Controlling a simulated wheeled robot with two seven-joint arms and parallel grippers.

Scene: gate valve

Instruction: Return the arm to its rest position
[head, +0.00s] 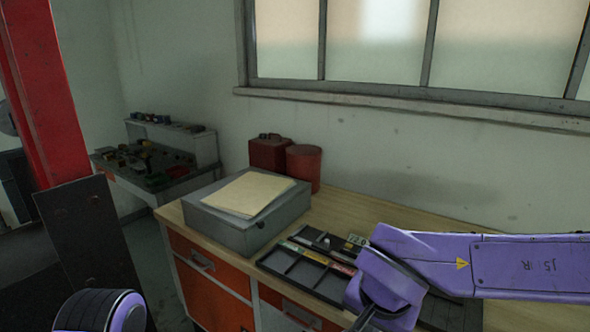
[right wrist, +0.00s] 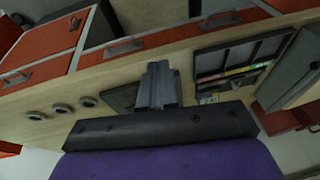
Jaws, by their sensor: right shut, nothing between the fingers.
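My right arm, purple, comes in from the right in the head view and reaches over the workbench (head: 375,212). My right gripper (head: 364,322) hangs at its end near the bench's front, partly cut off by the bottom edge. In the right wrist view my right gripper (right wrist: 158,75) has its fingers together with nothing between them, above the wooden bench top (right wrist: 135,70). My left gripper is out of view. No gate valve can be made out in either view.
A grey box (head: 235,232) with papers, a black divided tray (head: 300,270), a red can (head: 270,153) and a red canister (head: 304,168) stand on the bench. Several dark rings (right wrist: 62,107) lie there too. A red post (head: 45,90) rises at left.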

